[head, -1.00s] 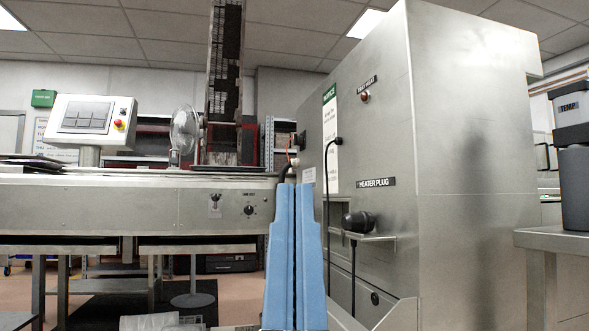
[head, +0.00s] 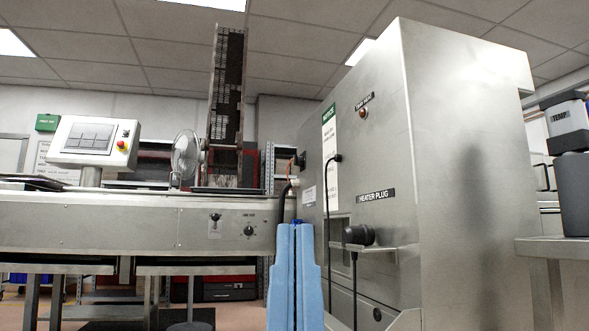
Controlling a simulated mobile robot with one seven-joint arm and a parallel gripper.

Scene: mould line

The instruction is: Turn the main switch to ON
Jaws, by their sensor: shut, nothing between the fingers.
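No label reading main switch is legible, so I cannot tell for sure which control it is. A black knob-like part (head: 301,160) sticks out at the far left edge of the steel cabinet, seen side-on. A small switch (head: 215,218) and a black rotary knob (head: 249,231) sit on the conveyor's front panel; their positions are too small to read. My gripper (head: 294,227), with two blue fingers pointing up, is shut and empty. In the picture it is below the black part and right of the rotary knob. Its lower part is cut off by the frame.
The steel cabinet (head: 465,160) fills the right, with a red lamp (head: 363,113) and a black heater plug (head: 357,235) on a small shelf. Cables hang beside the plug. The conveyor (head: 100,222) spans the left, with a control panel (head: 97,141) and fan (head: 185,155) above. A bench stands far right.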

